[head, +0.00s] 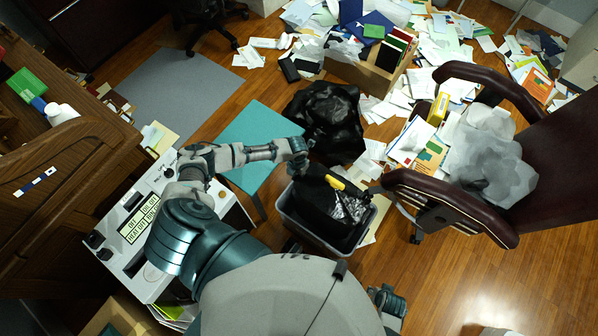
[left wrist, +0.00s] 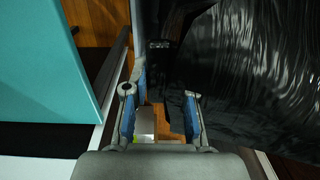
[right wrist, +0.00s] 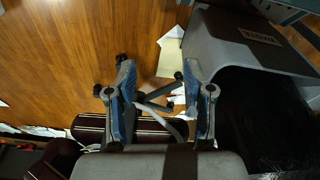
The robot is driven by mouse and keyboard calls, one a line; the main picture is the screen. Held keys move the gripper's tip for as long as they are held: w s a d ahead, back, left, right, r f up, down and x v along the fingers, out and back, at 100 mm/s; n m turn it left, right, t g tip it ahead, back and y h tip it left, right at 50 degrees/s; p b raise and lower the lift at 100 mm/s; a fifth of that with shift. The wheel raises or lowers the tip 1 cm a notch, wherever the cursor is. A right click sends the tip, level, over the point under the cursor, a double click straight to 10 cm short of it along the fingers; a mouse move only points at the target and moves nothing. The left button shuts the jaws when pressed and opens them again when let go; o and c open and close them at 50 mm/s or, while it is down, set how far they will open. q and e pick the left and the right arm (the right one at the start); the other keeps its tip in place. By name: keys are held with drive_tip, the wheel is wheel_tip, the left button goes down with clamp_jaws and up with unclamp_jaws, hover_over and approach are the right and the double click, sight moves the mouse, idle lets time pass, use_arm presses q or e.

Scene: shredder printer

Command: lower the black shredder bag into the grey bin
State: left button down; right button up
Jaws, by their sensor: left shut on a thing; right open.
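The black shredder bag (head: 327,205) is in the mouth of the grey bin (head: 300,229), its glossy top bunched up near the rim. A yellow strip shows on top. My left gripper (head: 308,172) is over the bin's far left edge, shut on the bag; the bag (left wrist: 255,70) fills the right of the left wrist view. The exact pinch is hidden. My right gripper (right wrist: 165,95) is open and empty, beside the bin (right wrist: 235,45), whose labelled side and dark inside show at right. The bag's bottom is hidden.
A second black bag (head: 325,115) lies on the floor behind the bin. A teal-topped stool (head: 250,135) stands left of it. A dark red chair (head: 455,205) is close on the right. Scattered papers (head: 415,95) cover the back; wooden floor (head: 500,285) at front right is clear.

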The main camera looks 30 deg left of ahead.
wheel_tip(320, 180, up, 12)
drive_tip(key=w+t+b, duration=0.2)
drive_tip(key=b, duration=0.3)
drive_tip(key=w+a+r+t+y+b, duration=0.1)
drive_tip(key=w+a+r+t+b, duration=0.2)
drive_tip(key=w, duration=0.4)
drive_tip(key=w+a+r+t+y+b, duration=0.2)
drive_tip(key=w+r+t, duration=0.1)
drive_tip(key=w+t, duration=0.3)
use_arm(q)
wheel_tip(320, 180, down, 21)
drive_tip(key=b, duration=0.5)
drive_tip(key=shift+f, duration=0.2)
use_arm(e)
wheel_tip(320, 180, up, 13)
drive_tip(key=a+t+y, duration=0.2)
drive_tip(key=t, duration=0.9)
drive_tip(key=shift+r, duration=0.2)
